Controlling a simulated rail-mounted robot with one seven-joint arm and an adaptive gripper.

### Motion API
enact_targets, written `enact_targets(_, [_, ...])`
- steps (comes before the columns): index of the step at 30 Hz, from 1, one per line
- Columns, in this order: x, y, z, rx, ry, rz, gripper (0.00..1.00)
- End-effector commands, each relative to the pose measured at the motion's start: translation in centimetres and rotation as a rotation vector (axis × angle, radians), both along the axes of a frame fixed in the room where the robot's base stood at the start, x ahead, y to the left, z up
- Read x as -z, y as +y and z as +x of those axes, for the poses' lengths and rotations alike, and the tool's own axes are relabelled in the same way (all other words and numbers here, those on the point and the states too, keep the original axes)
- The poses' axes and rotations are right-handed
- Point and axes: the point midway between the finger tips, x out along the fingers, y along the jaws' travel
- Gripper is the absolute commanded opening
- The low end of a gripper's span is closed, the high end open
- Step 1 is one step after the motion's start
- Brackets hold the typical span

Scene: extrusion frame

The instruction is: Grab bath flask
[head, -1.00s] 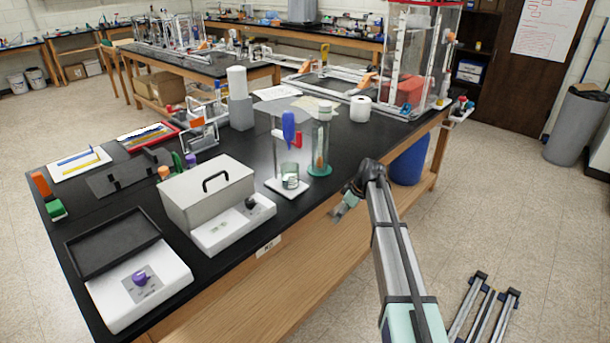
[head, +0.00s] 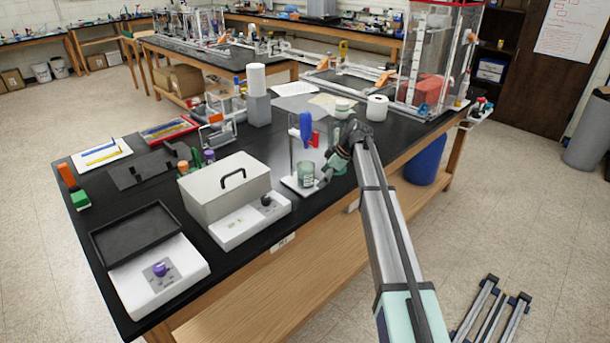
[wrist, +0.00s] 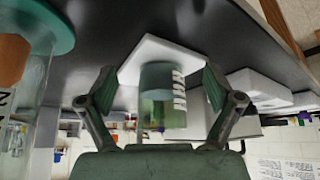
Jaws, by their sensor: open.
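The flask, a small greenish clear vessel with white markings (head: 306,174), stands on a white stand base (head: 292,188) near the bench's front edge. In the wrist view, which looks upside down, the flask (wrist: 158,108) appears between my two open fingers, with the white base (wrist: 150,52) beyond it. My gripper (head: 324,179) is just right of the flask in the head view. In the wrist view my gripper (wrist: 160,88) has one finger on each side, with visible gaps to the flask. Whether the fingertips touch the base is unclear.
A blue item (head: 306,127) hangs above the flask on the stand. A tall clear cylinder with a green base (wrist: 45,25) is close beside my gripper. A grey-white box (head: 225,188) stands left of the flask.

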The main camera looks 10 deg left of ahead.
Motion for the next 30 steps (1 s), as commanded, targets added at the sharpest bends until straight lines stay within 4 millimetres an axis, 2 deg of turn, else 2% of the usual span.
enact_targets(1, [-0.2, 0.7, 0.1, 0.0, 0.0, 0.0, 0.91])
enact_targets(10, [-0.1, 2.6, 0.3, -0.001, 0.0, 0.0, 0.91])
enact_targets(18, [-0.1, 6.2, 0.7, 0.0, 0.001, -0.001, 0.91])
enact_targets(22, [0.8, 6.5, 0.7, 0.002, 0.0, 0.0, 0.91])
enact_targets(28, [1.1, 6.5, 0.7, 0.002, -0.001, 0.0, 0.91])
enact_targets(29, [1.1, 6.5, 0.7, 0.001, 0.0, 0.0, 0.83])
enact_targets(30, [1.1, 6.5, 0.7, 0.001, 0.0, 0.0, 0.69])
